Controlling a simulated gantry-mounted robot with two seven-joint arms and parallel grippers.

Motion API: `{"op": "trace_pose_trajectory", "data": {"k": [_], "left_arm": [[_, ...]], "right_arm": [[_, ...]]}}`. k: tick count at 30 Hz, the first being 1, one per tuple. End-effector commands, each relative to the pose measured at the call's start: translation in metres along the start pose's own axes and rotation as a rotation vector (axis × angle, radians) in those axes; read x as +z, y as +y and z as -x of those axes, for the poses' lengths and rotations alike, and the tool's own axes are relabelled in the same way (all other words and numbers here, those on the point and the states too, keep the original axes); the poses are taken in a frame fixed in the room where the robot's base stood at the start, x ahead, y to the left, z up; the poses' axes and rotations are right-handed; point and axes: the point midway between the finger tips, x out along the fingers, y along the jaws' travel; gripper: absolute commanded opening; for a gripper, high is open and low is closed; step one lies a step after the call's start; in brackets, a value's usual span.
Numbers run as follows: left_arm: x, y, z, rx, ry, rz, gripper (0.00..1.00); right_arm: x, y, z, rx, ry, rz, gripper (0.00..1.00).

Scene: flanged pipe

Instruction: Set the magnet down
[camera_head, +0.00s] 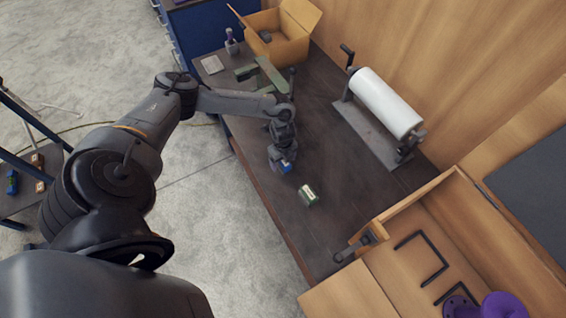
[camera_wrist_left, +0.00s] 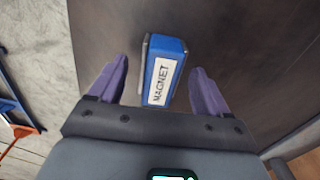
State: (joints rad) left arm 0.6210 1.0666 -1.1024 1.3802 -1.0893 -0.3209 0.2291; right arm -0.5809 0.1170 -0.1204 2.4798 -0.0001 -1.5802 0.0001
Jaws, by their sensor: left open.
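The magnet is a blue block with a white label reading MAGNET; it shows in the left wrist view (camera_wrist_left: 165,72) on the dark tabletop. My left gripper (camera_wrist_left: 160,72) is open, with one purple finger on each side of the magnet and a visible gap to both. In the head view, my left gripper (camera_head: 284,160) points down over the table near its front edge, and a bit of the blue magnet (camera_head: 287,168) shows beneath it. The gripper hides the rest of the magnet there.
A white roll (camera_head: 386,103) on a stand is at the back. A cardboard box (camera_head: 285,40) stands at the far end. A wooden crate (camera_head: 385,290) is at lower right. The table's middle is clear.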

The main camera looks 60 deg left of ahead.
Motion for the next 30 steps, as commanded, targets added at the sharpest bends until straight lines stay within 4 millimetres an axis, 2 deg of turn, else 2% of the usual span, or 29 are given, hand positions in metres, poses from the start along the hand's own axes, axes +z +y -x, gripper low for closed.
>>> {"op": "trace_pose_trajectory", "data": {"k": [9, 24, 30], "left_arm": [[-0.0003, -0.0001, -0.0050, -0.001, 0.000, -0.001, 0.78], [-0.0002, -0.0002, -0.0045, -0.001, 0.000, -0.001, 0.01], [-0.0002, -0.0008, -0.0038, -0.002, 0.001, -0.001, 0.00]], "right_arm": [[0.0000, 0.0018, -0.0001, 0.006, 0.000, 0.007, 0.43], [-0.0004, 0.0011, 0.0001, 0.003, 0.001, 0.004, 0.43], [-0.0007, 0.0002, 0.0003, 0.000, 0.002, 0.000, 0.43]]}}
